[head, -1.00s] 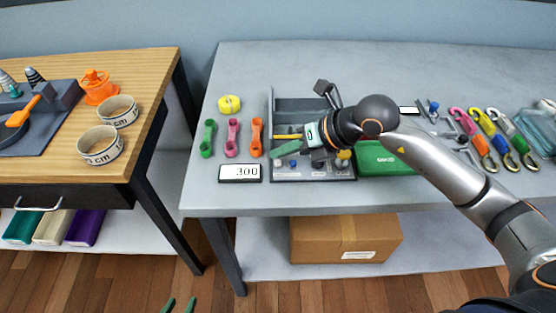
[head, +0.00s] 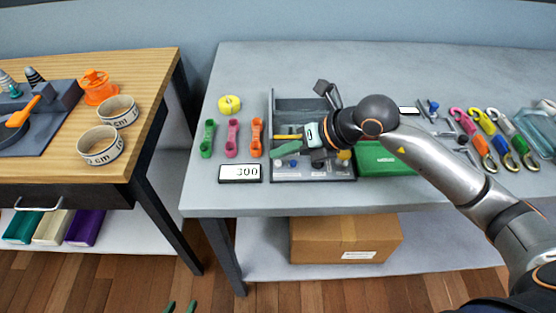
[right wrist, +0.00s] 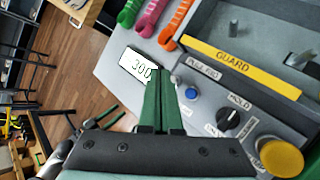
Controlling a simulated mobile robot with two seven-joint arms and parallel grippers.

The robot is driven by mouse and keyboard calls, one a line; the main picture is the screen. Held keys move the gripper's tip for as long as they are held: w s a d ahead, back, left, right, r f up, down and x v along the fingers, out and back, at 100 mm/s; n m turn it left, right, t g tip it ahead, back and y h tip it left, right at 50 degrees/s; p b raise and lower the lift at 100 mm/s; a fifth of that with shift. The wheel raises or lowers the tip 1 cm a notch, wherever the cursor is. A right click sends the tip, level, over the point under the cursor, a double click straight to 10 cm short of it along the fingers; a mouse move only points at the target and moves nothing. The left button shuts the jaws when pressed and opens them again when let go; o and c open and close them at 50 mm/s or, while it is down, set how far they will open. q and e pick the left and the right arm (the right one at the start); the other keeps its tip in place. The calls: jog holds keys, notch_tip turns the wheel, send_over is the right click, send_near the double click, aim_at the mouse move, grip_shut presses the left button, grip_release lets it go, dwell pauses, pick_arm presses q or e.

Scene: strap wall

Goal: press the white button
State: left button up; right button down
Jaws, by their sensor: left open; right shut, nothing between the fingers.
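The control panel (head: 315,172) lies at the front of the grey machine on the grey table. My right gripper (head: 279,151) is over the panel's left part, its green fingers pointing down and left. In the right wrist view the fingers (right wrist: 162,92) are shut with nothing between them. A blue button (right wrist: 191,92) shows just right of the fingertips, then a black knob (right wrist: 228,120) and a yellow button (right wrist: 278,157). I cannot make out a white button clearly; the fingers hide part of the panel. Contact cannot be told. My left gripper (head: 181,307) is open at the bottom edge, away from the table.
A display reading 300 (head: 240,173) stands left of the panel. A yellow guard bar (right wrist: 240,66) crosses behind the controls. Green, pink and orange straps (head: 232,138) lie left of the machine. A green case (head: 385,160) and several carabiners (head: 487,140) lie to the right.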

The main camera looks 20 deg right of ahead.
jog(key=shift+f, duration=0.1)
dwell(0.3)
jog(key=shift+f+b, duration=0.35)
jog(key=shift+b, duration=0.1)
jog(key=shift+f+b, duration=0.35)
jog(key=shift+f, duration=0.05)
dwell(0.5)
jog(key=shift+r, duration=0.1)
jog(key=shift+r+p, duration=0.65)
jog(key=shift+r, duration=0.1)
